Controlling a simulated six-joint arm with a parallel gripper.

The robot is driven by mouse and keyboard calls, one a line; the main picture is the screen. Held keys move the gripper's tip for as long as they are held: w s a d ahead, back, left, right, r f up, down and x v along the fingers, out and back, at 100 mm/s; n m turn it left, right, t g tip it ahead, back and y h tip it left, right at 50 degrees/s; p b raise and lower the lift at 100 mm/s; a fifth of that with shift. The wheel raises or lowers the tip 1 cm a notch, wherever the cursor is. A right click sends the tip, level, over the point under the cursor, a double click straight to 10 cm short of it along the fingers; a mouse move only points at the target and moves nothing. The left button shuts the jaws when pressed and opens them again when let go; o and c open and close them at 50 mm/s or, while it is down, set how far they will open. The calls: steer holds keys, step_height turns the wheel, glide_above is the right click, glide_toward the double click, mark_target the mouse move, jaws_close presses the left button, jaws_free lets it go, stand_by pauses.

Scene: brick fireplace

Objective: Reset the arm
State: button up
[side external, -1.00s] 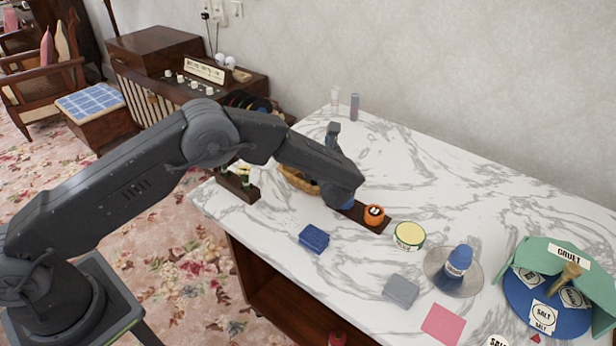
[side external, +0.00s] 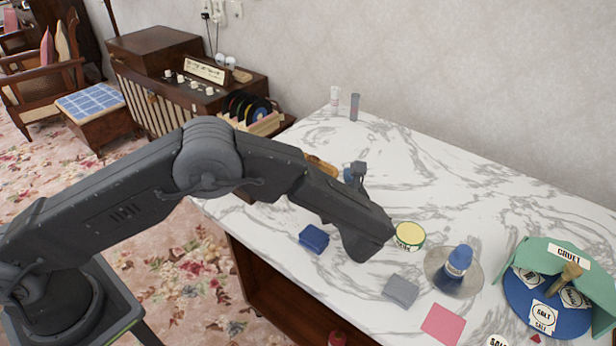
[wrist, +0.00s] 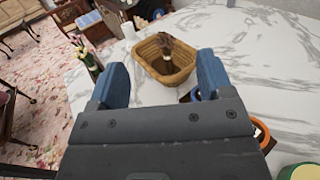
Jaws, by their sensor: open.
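My gripper (wrist: 162,78) shows in the wrist view with its two blue fingers wide apart and nothing between them. Beyond the fingertips is a wicker basket (wrist: 150,62) with a dark brown-handled item (wrist: 166,58) inside; the gripper looks apart from it. In the side view my arm bends down over the marble table, and my gripper (side external: 352,172) is mostly hidden behind the forearm. Only a little of the basket (side external: 318,163) shows there, above the arm.
On the marble table (side external: 455,175) stand a blue sponge (side external: 314,238), a yellow-topped tin (side external: 410,235), a grey block (side external: 401,290), a blue-capped bottle (side external: 458,262) on a metal plate, a pink card (side external: 443,324) and a green-and-blue holder (side external: 545,300). The back right is clear.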

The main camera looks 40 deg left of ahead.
steer(key=s+a+r+n+g+h, duration=0.5)
steer(key=s+a+r+n+g, duration=0.3)
steer(key=s+a+r+n, duration=0.4)
steer(key=s+r+n+t+h, duration=0.1)
steer(key=s+r+n+h, duration=0.2)
steer(key=s+n, duration=0.3)
steer(key=s+r+n+t+h, duration=0.2)
steer(key=s+n+h, duration=0.4)
steer(key=s, duration=0.7)
steer(key=shift+r+n+h, duration=0.3)
steer(key=shift+r+n, duration=0.25)
steer(key=shift+n, duration=0.05)
